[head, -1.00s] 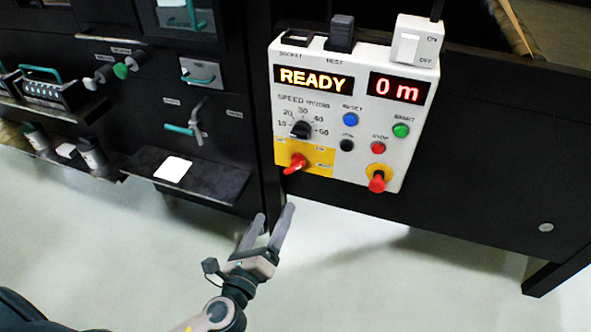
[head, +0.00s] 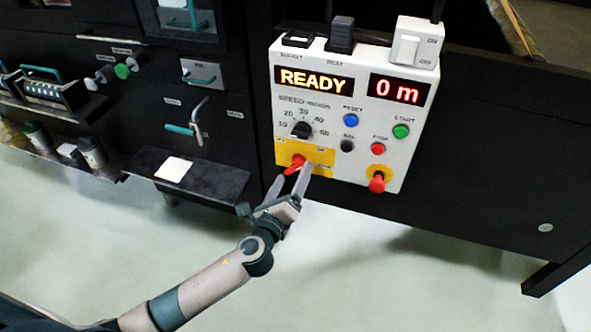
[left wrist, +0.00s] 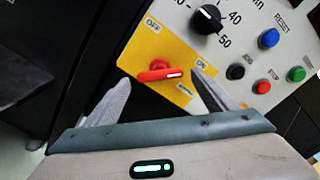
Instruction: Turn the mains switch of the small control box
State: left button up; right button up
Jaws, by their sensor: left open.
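The small control box (head: 352,105) is white and hangs on the black bench; its displays read READY and 0 m. The red mains switch (head: 295,163) sits on a yellow plate at its lower left. The switch also shows in the left wrist view (left wrist: 158,74), its handle lying roughly level in that picture, near ON and OFF labels. My left gripper (head: 290,180) is open and empty, its fingertips just in front of the switch. In the left wrist view its fingers (left wrist: 160,82) stand on either side of the switch, apart from the handle. My right gripper is out of view.
A red knob (head: 377,180) sticks out at the box's lower right. A black speed dial (head: 301,129) is above the switch. A dark shelf (head: 215,182) with a white card (head: 173,169) is to the left. The floor below is clear.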

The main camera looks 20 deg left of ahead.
aim_at(295, 171)
pick_arm(q)
jog(key=w, duration=0.3)
jog(key=shift+w, duration=0.1)
jog(key=shift+c, duration=0.3)
jog(key=c, duration=1)
